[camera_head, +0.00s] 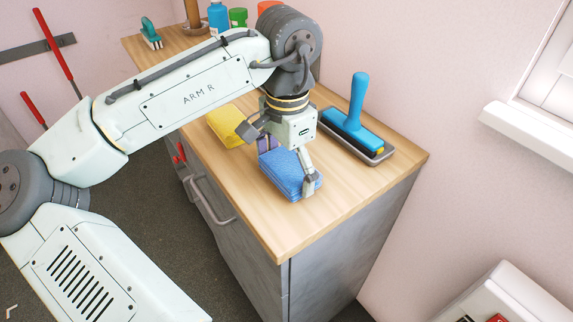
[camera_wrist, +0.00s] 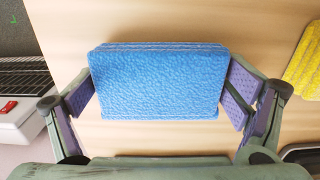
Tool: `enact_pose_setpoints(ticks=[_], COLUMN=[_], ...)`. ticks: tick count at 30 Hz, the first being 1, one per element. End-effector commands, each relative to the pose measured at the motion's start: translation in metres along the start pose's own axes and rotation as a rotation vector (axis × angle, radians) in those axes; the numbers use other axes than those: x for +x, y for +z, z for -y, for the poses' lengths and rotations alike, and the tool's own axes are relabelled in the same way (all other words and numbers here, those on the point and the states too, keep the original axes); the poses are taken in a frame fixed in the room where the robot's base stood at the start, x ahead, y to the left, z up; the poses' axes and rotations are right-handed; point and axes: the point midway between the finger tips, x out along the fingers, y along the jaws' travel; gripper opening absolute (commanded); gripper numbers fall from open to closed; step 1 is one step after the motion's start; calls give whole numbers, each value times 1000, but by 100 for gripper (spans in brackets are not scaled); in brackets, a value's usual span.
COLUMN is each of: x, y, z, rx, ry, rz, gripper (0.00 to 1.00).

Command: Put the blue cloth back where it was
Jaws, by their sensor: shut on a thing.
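The blue cloth (camera_head: 286,172) is a thick folded pad on or just above the wooden counter top, near its front. I cannot tell whether it touches the wood. My gripper (camera_head: 281,160) is over it, with one finger on each side. In the wrist view the blue cloth (camera_wrist: 157,82) lies between the purple pads of my gripper (camera_wrist: 160,94), which is shut on it across its width. Part of the cloth's left end is hidden by my gripper in the head view.
A yellow cloth (camera_head: 228,125) lies to the left on the counter (camera_head: 278,235). A blue-handled brush (camera_head: 352,122) stands in a grey tray (camera_head: 383,157) to the right. Bottles (camera_head: 218,17) and a small green brush (camera_head: 151,33) are at the back. Bare wood lies in front.

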Motion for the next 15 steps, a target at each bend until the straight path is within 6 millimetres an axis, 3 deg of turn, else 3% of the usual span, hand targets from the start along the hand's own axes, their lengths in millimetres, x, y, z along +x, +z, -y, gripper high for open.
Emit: enact_pose_setpoints(ticks=[6, 7, 10, 15], x=[4, 4, 3, 3], y=[0, 0, 0, 0], z=[0, 0, 0, 0], rx=[0, 0, -1, -1], ry=[1, 1, 0, 0], rz=[0, 1, 1, 1], gripper=[67, 93, 100, 100])
